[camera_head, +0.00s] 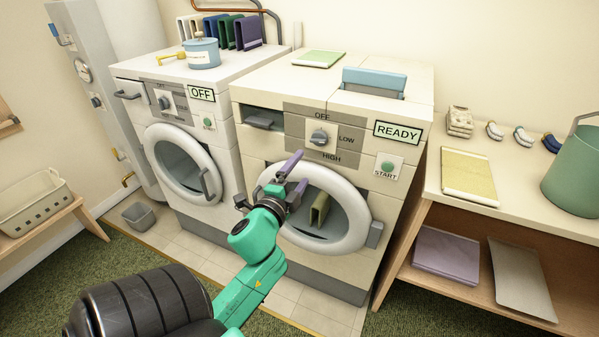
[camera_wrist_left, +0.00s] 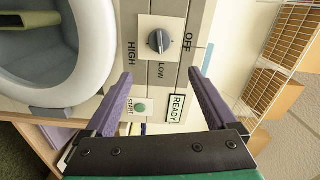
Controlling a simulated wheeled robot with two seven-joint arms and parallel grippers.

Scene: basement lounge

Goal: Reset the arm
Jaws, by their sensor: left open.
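My left gripper (camera_head: 300,170) is open and empty, with purple fingers, in front of the right washing machine (camera_head: 264,152). In the head view it overlaps the upper left of that machine's round door (camera_head: 352,236). The left wrist view shows the gripper (camera_wrist_left: 160,74) with its fingers spread apart and nothing between the tips. Beyond them are the dial (camera_wrist_left: 159,41), the START button (camera_wrist_left: 140,107) and the READY sign (camera_wrist_left: 176,108). The dial (camera_head: 319,137) also shows in the head view, above and right of the fingers. My right gripper is not in view.
An olive cloth (camera_head: 319,211) shows within the round door. The left machine (camera_head: 228,148) reads OFF. A wooden shelf with a yellow folded cloth (camera_head: 469,176) and green bucket (camera_head: 572,180) stands at right. A basket (camera_head: 35,205) is at left. A grey bin (camera_head: 139,216) stands on the floor.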

